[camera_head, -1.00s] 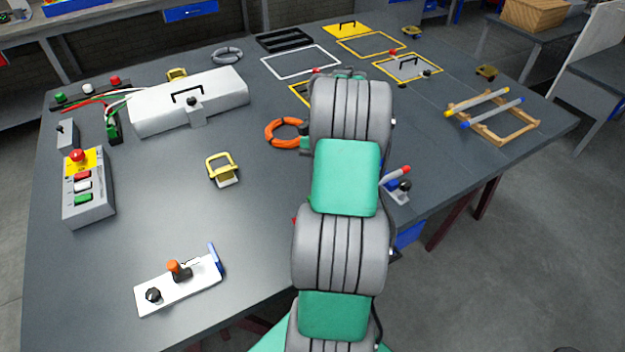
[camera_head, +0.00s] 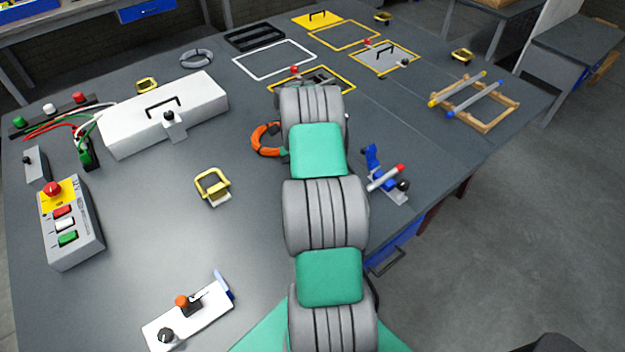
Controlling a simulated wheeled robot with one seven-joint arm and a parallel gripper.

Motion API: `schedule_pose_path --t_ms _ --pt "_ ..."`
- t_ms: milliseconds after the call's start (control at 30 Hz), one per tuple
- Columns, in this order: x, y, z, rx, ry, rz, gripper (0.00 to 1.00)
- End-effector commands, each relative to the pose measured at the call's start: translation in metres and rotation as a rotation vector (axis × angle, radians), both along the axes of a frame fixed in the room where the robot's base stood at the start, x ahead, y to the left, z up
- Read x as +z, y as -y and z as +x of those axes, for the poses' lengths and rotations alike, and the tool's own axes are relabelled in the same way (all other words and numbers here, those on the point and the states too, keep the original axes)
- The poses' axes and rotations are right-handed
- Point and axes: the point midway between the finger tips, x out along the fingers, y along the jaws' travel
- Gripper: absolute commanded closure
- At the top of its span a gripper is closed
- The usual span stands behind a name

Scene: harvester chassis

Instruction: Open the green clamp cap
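I cannot single out a green clamp cap for certain. The clearest small green part is on a green and black block (camera_head: 87,154) at the left, beside the white box and touching the coloured wires. Its details are too small to tell whether a cap is open or shut. My grey and green arm rises through the middle of the view and reaches over the table. My gripper is hidden beyond the arm's far end, so its fingers do not show.
A white box (camera_head: 190,112) and a button panel (camera_head: 72,225) stand at the left. A white plate clamp (camera_head: 188,314) lies at the front. An orange ring (camera_head: 262,140) and a blue clamp (camera_head: 384,184) flank my arm. Open table (camera_head: 140,235) lies left of centre.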

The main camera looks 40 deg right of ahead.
Motion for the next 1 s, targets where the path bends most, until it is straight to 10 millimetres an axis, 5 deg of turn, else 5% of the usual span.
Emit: schedule_pose_path --t_ms 433,467,700,1000 --pt "-0.0013 0.0024 -0.0034 -0.008 -0.009 -0.002 1.0" --pt "-0.0013 0.0025 -0.0036 -0.009 -0.009 -0.001 0.79" --pt "-0.001 0.0025 -0.0038 -0.008 -0.009 0.0 0.59" --pt "0.0023 0.0018 -0.0031 -0.005 -0.01 0.0 0.57"
